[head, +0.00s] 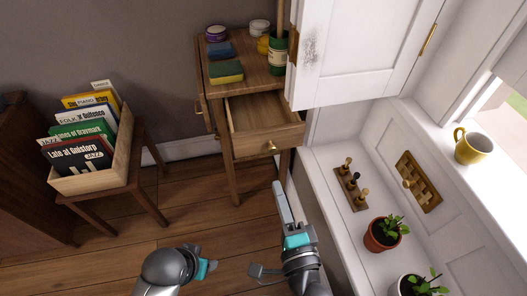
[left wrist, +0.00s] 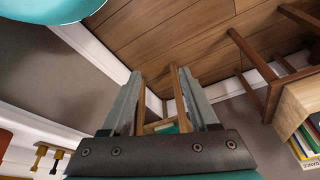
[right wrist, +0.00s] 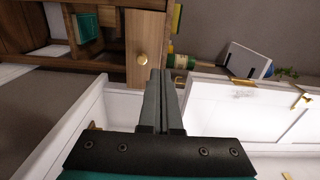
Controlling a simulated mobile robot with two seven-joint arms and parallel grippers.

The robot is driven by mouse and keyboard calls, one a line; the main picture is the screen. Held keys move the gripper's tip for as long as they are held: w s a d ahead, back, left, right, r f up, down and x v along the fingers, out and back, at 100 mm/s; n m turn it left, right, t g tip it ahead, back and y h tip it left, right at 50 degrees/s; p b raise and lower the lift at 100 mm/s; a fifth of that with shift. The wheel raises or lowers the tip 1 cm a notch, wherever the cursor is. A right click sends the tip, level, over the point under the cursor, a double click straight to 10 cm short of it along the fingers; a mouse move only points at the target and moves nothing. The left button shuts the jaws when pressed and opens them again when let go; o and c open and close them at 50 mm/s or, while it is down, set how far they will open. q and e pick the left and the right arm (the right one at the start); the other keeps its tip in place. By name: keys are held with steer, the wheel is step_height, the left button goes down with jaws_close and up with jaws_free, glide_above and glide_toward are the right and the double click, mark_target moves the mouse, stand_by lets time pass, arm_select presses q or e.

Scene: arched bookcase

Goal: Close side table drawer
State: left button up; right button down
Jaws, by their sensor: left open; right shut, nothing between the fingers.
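The wooden side table (head: 262,78) stands against the wall at the top middle of the head view. Its drawer (head: 268,143) is pulled out toward me and looks empty inside, with a round brass knob (head: 271,147) on its front. My right gripper (head: 278,187) is shut and empty, below and in front of the drawer, apart from it. In the right wrist view the knob (right wrist: 141,58) is just beyond and left of the shut fingertips (right wrist: 160,72). My left gripper (left wrist: 160,75) is open; in the head view only its wrist part (head: 205,268) shows, at the bottom.
On the table top are sponges (head: 226,72), a green container (head: 278,52) and small jars. An open white cabinet door (head: 350,50) hangs close on the right. A white ledge with potted plants (head: 383,232) runs along the right. A record crate (head: 92,175) stands on a stool at left.

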steer(key=b, duration=0.3)
glide_toward(260, 133)
steer(key=x, duration=0.5)
steer(key=shift+f, duration=0.1)
arm_select(q)
step_height(260, 133, up, 7)
steer(key=t, duration=0.1)
steer(key=shift+w, duration=0.35)
arm_select(e)
steer(key=shift+x, duration=0.85)
arm_select(q)
steer(key=shift+f, duration=0.1)
